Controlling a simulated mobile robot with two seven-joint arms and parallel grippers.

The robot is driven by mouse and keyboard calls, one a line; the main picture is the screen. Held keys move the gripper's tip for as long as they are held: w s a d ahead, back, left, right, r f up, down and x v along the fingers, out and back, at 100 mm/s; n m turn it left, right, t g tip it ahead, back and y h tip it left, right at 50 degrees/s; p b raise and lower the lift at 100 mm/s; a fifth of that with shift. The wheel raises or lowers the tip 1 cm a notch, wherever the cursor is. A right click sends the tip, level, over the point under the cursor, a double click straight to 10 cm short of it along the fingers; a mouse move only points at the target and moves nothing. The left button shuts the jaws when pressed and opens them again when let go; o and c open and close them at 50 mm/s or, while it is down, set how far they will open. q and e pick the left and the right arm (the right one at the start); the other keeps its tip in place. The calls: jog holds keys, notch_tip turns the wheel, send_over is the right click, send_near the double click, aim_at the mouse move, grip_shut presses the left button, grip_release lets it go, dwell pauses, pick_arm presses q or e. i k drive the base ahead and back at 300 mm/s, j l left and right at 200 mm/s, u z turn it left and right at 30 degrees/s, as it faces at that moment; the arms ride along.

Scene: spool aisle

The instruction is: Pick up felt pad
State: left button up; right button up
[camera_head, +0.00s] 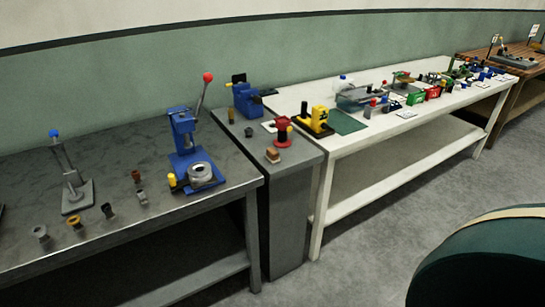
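No item shows clearly as a felt pad. A flat dark green square (345,122) lies on the near end of the white table and could be a pad or a mat. A small brown and tan block (272,156) sits near the front edge of the grey cabinet top. I cannot tell whether either one is felt. Neither of my grippers is in view.
The grey workbench (110,164) at left carries a blue lever press (186,145) and several small parts. The grey cabinet (290,215) stands between it and the crowded white table (385,137). A dark green rounded shape (490,262) fills the lower right; the floor between is clear.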

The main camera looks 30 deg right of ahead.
aim_at(271, 155)
jog(key=i+l+u, duration=0.15)
jog(key=l+u, duration=0.25)
jog(key=l, duration=0.8)
jog(key=l+u, duration=0.35)
jog(key=l, duration=0.85)
